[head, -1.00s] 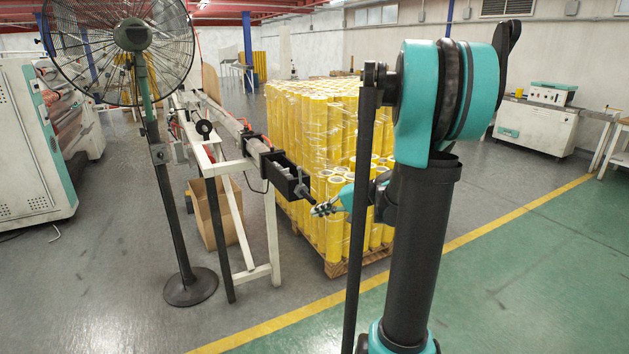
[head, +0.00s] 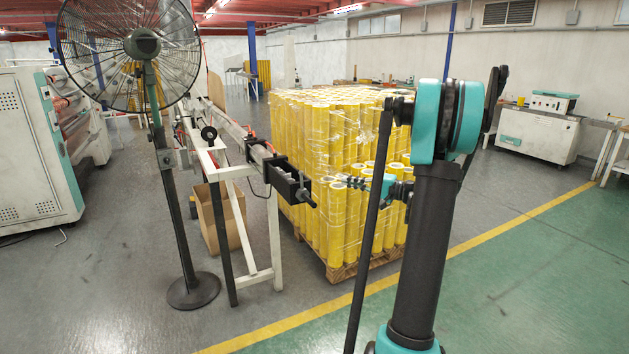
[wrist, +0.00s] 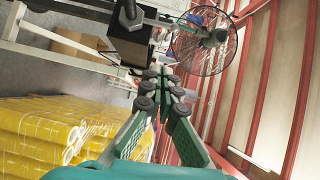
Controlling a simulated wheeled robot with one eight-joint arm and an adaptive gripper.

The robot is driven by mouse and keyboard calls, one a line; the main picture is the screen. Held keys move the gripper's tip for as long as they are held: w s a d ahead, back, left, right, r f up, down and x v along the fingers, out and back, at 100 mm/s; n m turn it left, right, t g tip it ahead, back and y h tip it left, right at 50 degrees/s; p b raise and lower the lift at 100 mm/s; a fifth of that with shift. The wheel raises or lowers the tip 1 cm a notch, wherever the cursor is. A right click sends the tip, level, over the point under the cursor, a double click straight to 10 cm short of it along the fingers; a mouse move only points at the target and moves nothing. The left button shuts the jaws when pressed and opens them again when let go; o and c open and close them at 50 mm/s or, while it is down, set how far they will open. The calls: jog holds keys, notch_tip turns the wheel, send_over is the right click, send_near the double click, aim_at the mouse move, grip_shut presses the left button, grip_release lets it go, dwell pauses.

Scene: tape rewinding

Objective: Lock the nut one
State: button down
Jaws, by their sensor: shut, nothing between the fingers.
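A black clamp block (head: 283,182) is at the near end of the white metal frame. A dark screw with a handle (head: 307,199) sticks out of its end; it looks like the nut, though it is small. My gripper (head: 343,181) is right of the block and slightly above the screw, apart from it, in front of the yellow rolls. In the wrist view the fingertips of my gripper (wrist: 165,82) are together and hold nothing.
Shrink-wrapped yellow rolls (head: 325,125) stand on a pallet behind my gripper. A pedestal fan (head: 142,45) stands left of the white frame (head: 277,235). A cardboard box (head: 222,220) is under the frame. The floor in front is clear.

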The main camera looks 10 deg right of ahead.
aim_at(302, 186)
jog(key=s+a+x, duration=0.1)
jog(key=s+x, duration=0.1)
jog(key=x, duration=1.1)
jog(key=shift+s+a, duration=0.15)
jog(key=shift+a, duration=0.2)
